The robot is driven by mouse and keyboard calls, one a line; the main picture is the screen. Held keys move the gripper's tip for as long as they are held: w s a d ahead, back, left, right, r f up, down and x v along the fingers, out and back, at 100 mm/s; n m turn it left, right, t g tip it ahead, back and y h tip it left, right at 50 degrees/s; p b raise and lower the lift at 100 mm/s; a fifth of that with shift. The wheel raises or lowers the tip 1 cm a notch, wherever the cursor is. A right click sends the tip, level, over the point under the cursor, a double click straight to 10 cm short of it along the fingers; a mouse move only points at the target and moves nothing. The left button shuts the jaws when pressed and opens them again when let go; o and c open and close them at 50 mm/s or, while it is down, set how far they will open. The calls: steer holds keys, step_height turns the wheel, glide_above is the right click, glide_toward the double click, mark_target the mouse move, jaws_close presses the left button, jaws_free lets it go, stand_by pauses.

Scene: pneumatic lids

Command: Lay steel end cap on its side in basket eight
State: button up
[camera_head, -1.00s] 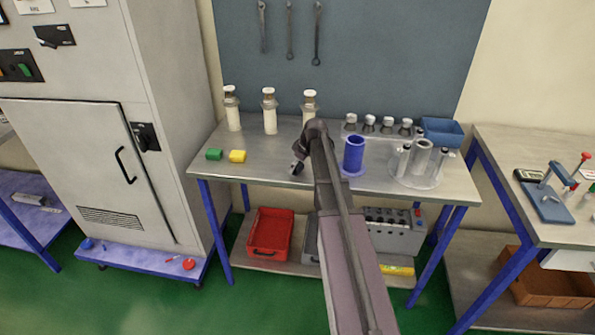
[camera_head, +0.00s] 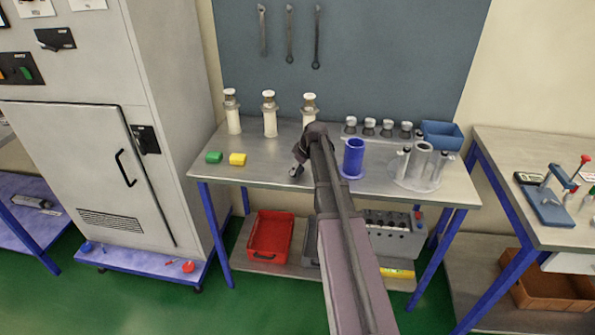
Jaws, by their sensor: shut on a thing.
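My gripper (camera_head: 297,174) points down, low over the middle of the steel workbench (camera_head: 262,176). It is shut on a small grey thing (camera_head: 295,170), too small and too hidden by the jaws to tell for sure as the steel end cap. Several small grey capped pieces (camera_head: 369,126) stand in a row at the back, right of my arm. I can read no number on any basket. A blue open bin (camera_head: 441,135) stands at the bench's back right. A red open bin (camera_head: 268,238) is on the lower shelf.
Three white cylinders with brownish tops (camera_head: 270,115) stand at the back left. A blue cylinder (camera_head: 353,157) and a grey tube fixture (camera_head: 420,165) stand right of my arm. The bench between the blocks and my gripper is clear.

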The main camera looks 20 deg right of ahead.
steer(key=shift+r, duration=0.25)
step_height(320, 180, up, 3)
steer(key=p, duration=0.3)
steer(key=shift+s+a+r+p, duration=0.1)
steer(key=shift+s+r+p, duration=0.15)
steer(key=shift+p, duration=0.3)
steer(key=s+a+r, duration=0.1)
steer(key=s+a, duration=0.3)
steer(key=s, duration=1.1)
steer(key=shift+p, duration=0.45)
steer(key=shift+a, duration=0.15)
